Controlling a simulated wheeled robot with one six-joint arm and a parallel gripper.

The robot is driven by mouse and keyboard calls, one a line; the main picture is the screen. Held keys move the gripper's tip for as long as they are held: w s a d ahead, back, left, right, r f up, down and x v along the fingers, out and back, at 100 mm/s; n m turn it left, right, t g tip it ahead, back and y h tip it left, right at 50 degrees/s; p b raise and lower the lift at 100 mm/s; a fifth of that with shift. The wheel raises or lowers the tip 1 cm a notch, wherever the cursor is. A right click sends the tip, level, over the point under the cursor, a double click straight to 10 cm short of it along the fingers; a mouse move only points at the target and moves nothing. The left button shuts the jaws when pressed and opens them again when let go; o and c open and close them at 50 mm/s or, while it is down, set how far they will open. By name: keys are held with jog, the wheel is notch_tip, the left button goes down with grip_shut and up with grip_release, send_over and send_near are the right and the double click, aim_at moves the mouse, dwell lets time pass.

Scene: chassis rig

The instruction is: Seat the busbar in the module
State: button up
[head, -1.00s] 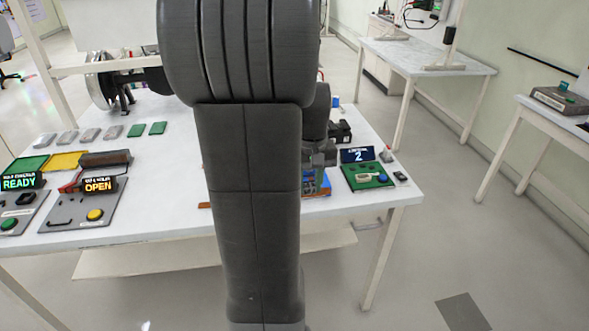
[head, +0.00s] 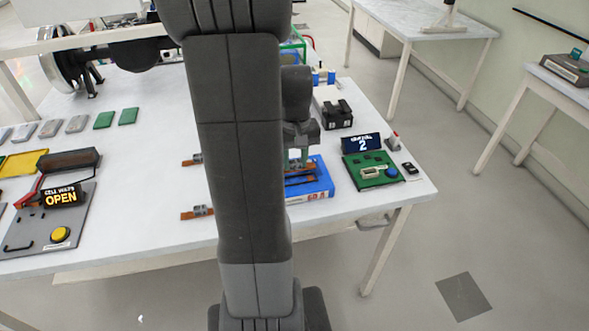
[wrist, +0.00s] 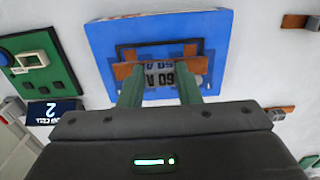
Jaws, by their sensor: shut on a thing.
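The blue module (head: 318,187) lies flat near the table's right front; it also shows in the wrist view (wrist: 101,38). My gripper (head: 298,160) is over it, pointing down. In the wrist view its two green fingers (wrist: 160,80) are shut on the busbar (wrist: 122,71), a copper strip with a grey, lettered middle. The busbar lies across the picture, over the module's dark-outlined recess (wrist: 155,48). I cannot tell whether it touches the module or hangs just above it. My arm hides part of the table in the head view.
Two more copper-and-grey pieces (head: 197,212) (head: 192,160) lie left of my arm. A green board (head: 372,172) with a blue button and a display reading 2 (head: 361,143) stands right of the module. A black block (head: 337,115) sits behind. A panel reading OPEN (head: 62,195) is at left.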

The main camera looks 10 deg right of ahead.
aim_at(295, 163)
notch_tip(295, 163, down, 4)
jog(key=shift+r, duration=0.1)
jog(key=shift+s, duration=0.1)
jog(key=shift+c, duration=0.5)
jog(key=o, duration=1.1)
notch_tip(295, 163, up, 12)
jog(key=shift+f, duration=0.1)
